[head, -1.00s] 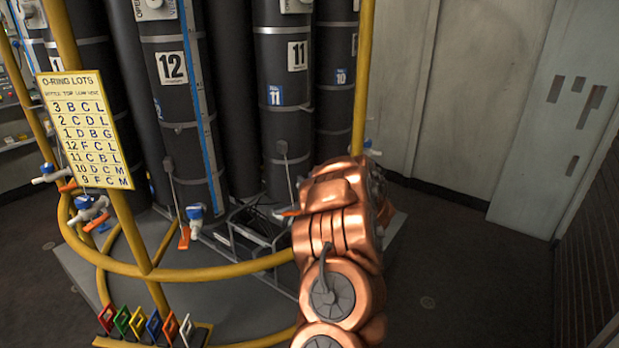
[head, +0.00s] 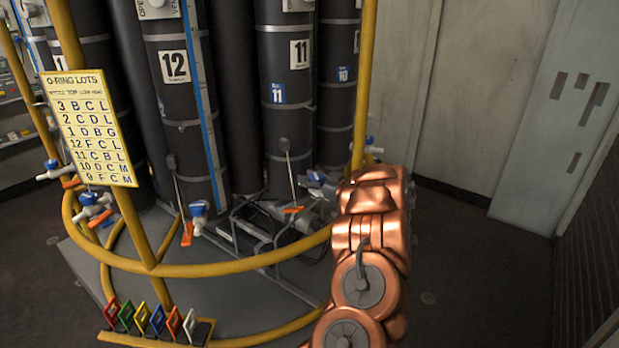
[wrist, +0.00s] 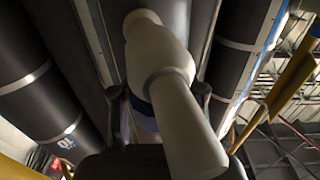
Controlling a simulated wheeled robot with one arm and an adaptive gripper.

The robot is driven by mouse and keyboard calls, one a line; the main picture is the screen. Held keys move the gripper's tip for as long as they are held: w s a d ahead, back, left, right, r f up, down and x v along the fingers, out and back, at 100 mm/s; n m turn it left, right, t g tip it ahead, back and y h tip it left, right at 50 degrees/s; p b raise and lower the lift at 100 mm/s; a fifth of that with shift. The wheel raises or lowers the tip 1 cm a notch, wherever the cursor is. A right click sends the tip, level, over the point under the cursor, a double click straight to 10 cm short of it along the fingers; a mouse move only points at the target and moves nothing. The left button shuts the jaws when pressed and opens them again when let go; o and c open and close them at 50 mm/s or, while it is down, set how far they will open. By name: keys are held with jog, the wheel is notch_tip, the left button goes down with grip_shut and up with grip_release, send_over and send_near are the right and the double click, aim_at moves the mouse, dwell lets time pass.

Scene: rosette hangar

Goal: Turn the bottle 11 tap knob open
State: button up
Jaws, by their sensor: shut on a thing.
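Bottle 11 (head: 272,125), a tall dark cylinder with white and blue number plates, stands upright left of my copper arm in the head view. An orange tap lever (head: 292,210) shows low in front of it. In the wrist view a white tap body (wrist: 155,45) with a blue band fills the middle, its thick white end toward the camera. The fingers of my gripper (wrist: 160,92) stand on either side of it, shut on the tap knob. The knob itself is mostly hidden behind the white part. In the head view the grip is unclear among grey parts.
A yellow rail (head: 230,265) curves in front of the bottles, with a yellow post (head: 363,80) right of bottle 11. Bottle 12 (head: 172,110) and its tap (head: 198,212) stand to the left. A lot board (head: 90,125) hangs further left. Open floor lies at the right.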

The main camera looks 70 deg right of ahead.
jog(key=shift+s+a+n+t+y+b, duration=0.15)
jog(key=shift+n+y+b, duration=0.2)
jog(key=shift+n+y, duration=0.55)
jog(key=shift+n+t+y+b, duration=0.15)
jog(key=shift+n+y+b, duration=0.25)
jog(key=shift+y, duration=0.9)
jog(key=shift+a+r+n+y+b, duration=0.15)
jog(key=shift+n+y+b, duration=0.3)
jog(key=shift+n+y, duration=0.5)
jog(key=shift+c, duration=0.2)
jog(key=o, duration=1)
jog(key=shift+s, duration=0.2)
jog(key=shift+w+a+y, duration=0.1)
jog(key=shift+w+y, duration=0.1)
jog(key=shift+y, duration=0.15)
jog(key=s, duration=0.4)
jog(key=s+d, duration=0.1)
jog(key=s, duration=0.7)
jog(key=shift+d, duration=0.35)
